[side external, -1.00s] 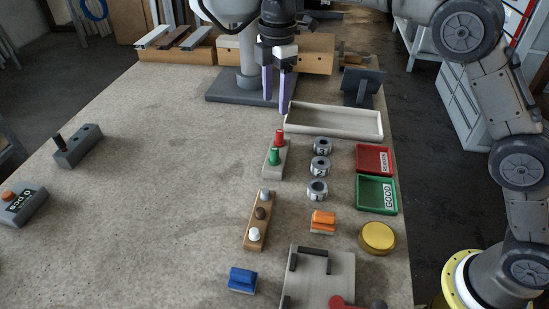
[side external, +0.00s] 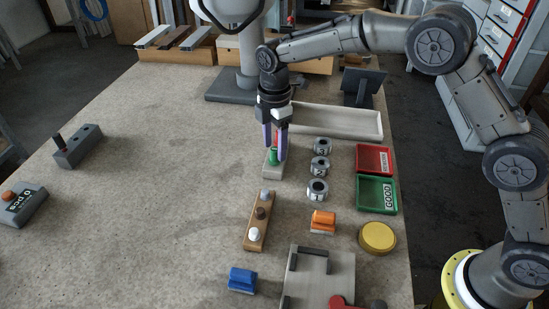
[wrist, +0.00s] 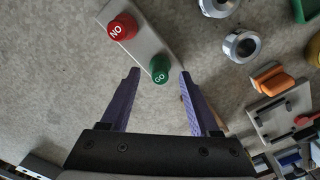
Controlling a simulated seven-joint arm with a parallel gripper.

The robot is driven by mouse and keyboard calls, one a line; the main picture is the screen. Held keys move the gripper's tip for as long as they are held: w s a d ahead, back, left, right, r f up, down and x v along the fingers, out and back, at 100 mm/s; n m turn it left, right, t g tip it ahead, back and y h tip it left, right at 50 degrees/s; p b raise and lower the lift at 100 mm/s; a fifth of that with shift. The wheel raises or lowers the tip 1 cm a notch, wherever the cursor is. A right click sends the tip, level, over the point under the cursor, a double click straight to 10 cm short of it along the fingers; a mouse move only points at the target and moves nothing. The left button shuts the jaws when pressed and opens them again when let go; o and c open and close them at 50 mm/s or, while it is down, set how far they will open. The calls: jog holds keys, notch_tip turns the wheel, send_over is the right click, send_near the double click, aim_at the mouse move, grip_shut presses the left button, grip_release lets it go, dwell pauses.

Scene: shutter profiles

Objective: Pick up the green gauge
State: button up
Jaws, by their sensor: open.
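The green gauge (side external: 273,157), marked GO in the wrist view (wrist: 159,70), stands in a pale grey block (side external: 273,173). The red gauge (wrist: 122,27), marked NO, stands in the same block (wrist: 146,45) and is mostly hidden behind my fingers in the side view. My gripper (side external: 274,151) is open and points down over the block. In the wrist view the green cap lies between my two fingertips (wrist: 159,74), with a gap on each side. Whether my fingers are down at cap height is hard to tell.
Several metal rings (side external: 320,165) stand right of the block. Red (side external: 374,145) and green (side external: 361,195) trays lie beyond them. A wooden holder with knobs (side external: 252,238) is nearer the camera. A long white tray (side external: 345,123) lies behind.

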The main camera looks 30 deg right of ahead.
jog(key=shift+f, duration=1.1)
grip_shut()
